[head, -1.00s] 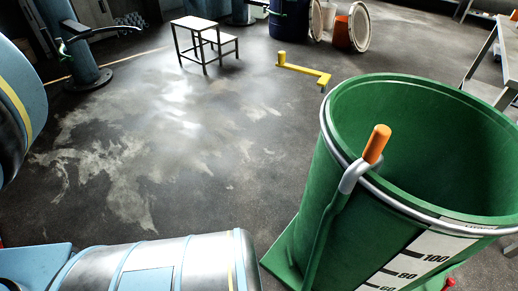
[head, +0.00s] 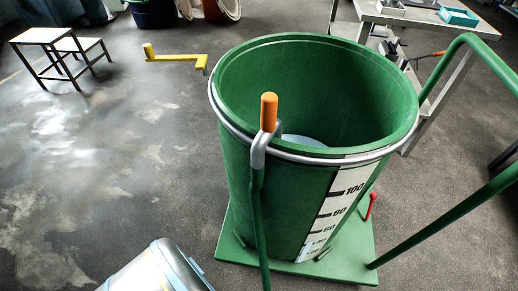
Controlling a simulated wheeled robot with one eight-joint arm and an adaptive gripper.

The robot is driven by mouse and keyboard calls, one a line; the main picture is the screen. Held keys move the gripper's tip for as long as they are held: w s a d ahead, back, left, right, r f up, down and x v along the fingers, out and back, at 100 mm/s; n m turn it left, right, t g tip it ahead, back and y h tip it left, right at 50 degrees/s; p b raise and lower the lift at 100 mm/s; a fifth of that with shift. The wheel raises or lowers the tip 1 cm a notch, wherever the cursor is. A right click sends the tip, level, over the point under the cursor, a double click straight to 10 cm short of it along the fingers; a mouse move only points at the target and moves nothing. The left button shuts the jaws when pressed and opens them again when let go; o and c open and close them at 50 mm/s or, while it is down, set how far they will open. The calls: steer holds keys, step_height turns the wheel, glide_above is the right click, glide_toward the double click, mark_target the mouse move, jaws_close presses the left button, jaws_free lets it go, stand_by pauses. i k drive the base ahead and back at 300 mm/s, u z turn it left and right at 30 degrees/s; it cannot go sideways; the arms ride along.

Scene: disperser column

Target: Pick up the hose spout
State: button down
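A grey bent pipe with an upright orange end (head: 269,112) stands at the near rim of the green barrel (head: 240,170). It tops a thin green tube that runs down the barrel's outside. It may be the hose spout, but I cannot tell for certain. The barrel is open at the top, has a grey ring below its rim and a white scale on its side. A pale surface shows inside it. Part of my arm shows at the bottom left. My gripper is not in view, so its state is hidden.
The barrel stands on a green base plate (head: 350,258) with a green rail (head: 440,222) at the right. A metal table (head: 420,22) with small trays stands behind. A yellow crank-shaped piece (head: 178,57) and a step stool (head: 62,48) are at upper left. The left floor is clear.

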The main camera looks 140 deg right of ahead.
mark_target(271, 126)
steer(key=i, duration=0.65)
steer(key=z, duration=5.75)
steer(key=i, duration=0.55)
steer(key=z, duration=0.1)
